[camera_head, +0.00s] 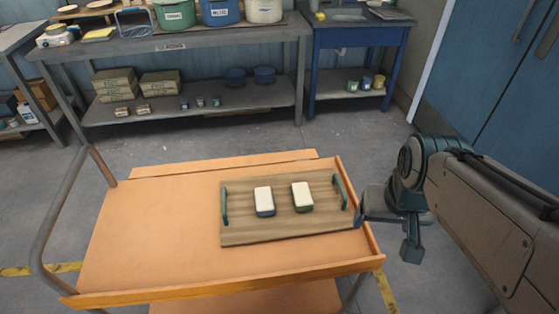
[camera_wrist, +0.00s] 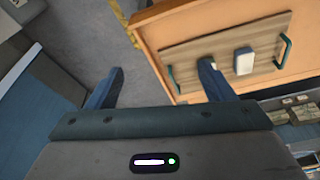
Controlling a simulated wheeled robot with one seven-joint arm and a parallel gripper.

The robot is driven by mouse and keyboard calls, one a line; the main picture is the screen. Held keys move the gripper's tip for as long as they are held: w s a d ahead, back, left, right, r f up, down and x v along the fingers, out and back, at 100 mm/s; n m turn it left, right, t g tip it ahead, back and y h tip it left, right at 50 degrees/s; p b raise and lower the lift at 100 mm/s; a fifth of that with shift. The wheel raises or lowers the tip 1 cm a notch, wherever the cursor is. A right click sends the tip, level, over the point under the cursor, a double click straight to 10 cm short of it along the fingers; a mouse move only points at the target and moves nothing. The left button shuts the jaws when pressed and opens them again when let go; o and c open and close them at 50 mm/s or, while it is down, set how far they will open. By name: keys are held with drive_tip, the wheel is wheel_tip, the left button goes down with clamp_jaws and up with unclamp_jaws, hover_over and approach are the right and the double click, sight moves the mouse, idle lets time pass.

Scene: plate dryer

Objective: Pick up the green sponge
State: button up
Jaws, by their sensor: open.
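The green sponge (camera_head: 302,196), with a white top and green lower edge, lies on a wooden tray (camera_head: 240,235) on an orange cart. A similar sponge with a dark blue lower edge (camera_head: 264,201) lies just left of it. My gripper (camera_head: 388,232) is open and empty, right of the tray near the cart's right edge. In the wrist view the open fingers of my gripper (camera_wrist: 159,67) straddle floor and cart edge. The blue-edged sponge (camera_wrist: 243,62) seems to be the one visible there; the right finger appears to hide the green one.
The tray has a green handle at each end, the right one (camera_head: 340,190) between my gripper and the sponges. The cart (camera_head: 150,240) has raised edges and free room left of the tray. A loaded grey workbench (camera_head: 190,42) and a blue sink table (camera_head: 362,30) stand behind.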

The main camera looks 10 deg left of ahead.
drive_tip(key=w+a, duration=0.1)
drive_tip(key=w, duration=0.6)
drive_tip(key=n+g, duration=0.3)
hover_over(302, 193)
wheel_tip(302, 193, down, 12)
wheel_tip(302, 193, down, 8)
drive_tip(key=shift+w+a+f, duration=0.1)
drive_tip(key=shift+a, duration=0.05)
drive_tip(key=shift+f+p, duration=0.55)
drive_tip(key=shift+f, duration=2.1)
drive_tip(key=shift+c, duration=0.2)
drive_tip(key=c, duration=1)
